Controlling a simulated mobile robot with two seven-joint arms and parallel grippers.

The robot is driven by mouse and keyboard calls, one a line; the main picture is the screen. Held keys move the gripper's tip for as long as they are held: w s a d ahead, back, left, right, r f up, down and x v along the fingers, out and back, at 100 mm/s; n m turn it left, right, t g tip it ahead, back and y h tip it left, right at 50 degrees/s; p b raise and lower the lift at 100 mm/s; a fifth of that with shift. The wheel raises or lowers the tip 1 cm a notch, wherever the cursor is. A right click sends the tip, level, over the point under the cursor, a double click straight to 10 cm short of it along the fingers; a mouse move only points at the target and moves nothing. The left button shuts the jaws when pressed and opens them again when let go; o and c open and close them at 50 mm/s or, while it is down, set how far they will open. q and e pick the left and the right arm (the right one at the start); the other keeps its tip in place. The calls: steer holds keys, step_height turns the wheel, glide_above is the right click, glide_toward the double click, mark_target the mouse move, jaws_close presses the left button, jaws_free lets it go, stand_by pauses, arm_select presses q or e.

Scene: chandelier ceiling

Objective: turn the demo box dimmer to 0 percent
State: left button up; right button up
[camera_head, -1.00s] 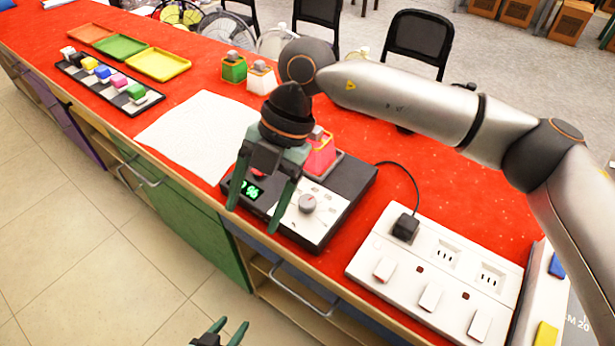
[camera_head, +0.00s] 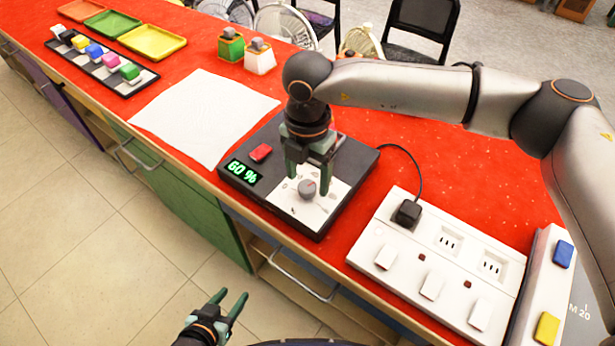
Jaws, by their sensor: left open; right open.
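The demo box (camera_head: 275,205) is a dark box on the red table, with a green display (camera_head: 242,172) reading 60 %. Its grey dimmer knob (camera_head: 307,189) stands on a white panel, and a red button (camera_head: 260,153) sits near its back left. My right gripper (camera_head: 308,187) points down over the box, its open fingers on either side of the knob. I cannot tell whether they touch it. My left gripper (camera_head: 231,303) is open and empty at the bottom, over the floor in front of the table.
A white power strip (camera_head: 440,262) with a black plug (camera_head: 407,213) stands to the right, its cable running to the box. A white sheet (camera_head: 203,115) lies to the left. Green and white blocks, coloured trays and a rack of coloured pieces are farther back left.

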steer(key=shift+f, duration=0.8)
steer(key=shift+c, duration=0.2)
jaws_close()
